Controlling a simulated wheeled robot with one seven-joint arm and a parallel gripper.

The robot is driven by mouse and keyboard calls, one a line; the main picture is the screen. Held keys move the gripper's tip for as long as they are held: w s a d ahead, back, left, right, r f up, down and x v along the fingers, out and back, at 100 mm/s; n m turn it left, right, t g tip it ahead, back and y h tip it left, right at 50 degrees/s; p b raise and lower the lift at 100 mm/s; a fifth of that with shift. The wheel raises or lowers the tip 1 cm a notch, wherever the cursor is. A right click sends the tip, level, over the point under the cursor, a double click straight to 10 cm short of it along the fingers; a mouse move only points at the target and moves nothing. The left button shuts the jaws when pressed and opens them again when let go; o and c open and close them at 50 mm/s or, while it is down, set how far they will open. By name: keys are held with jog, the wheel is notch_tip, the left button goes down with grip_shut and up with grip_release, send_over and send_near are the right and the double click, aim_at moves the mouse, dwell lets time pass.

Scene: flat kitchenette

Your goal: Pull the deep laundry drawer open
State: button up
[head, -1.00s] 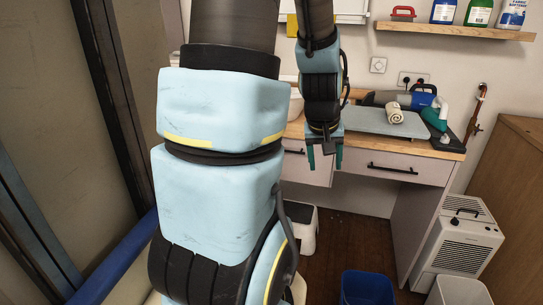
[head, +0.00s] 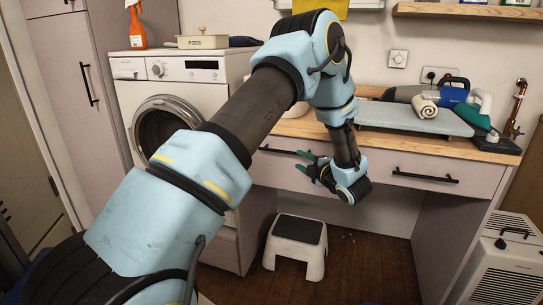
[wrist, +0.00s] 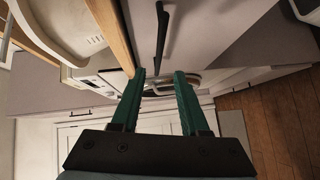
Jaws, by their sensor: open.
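Two pale drawer fronts sit under the wooden counter. The left drawer front (head: 270,171) has a black bar handle (head: 290,153), partly hidden by my gripper; a black handle (wrist: 162,35) also shows in the wrist view, above the fingertips. The right drawer front (head: 405,165) has its own black handle (head: 425,177). Both look closed. I cannot tell for sure which is the deep laundry drawer. My gripper (head: 301,162) is open and empty, in front of the left drawer, its teal fingers (wrist: 158,79) pointing left towards the washing machine. No handle is between the fingers.
A washing machine (head: 185,95) with a round door stands left of the counter. A white step stool (head: 297,240) is on the floor below my gripper. A white appliance (head: 500,262) stands at right.

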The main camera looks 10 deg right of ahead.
aim_at(287, 153)
jog(key=p+x, duration=0.2)
jog(key=x, duration=0.8)
jog(key=shift+w+r, duration=0.1)
jog(key=shift+w, duration=0.1)
grip_shut()
dwell(1.1)
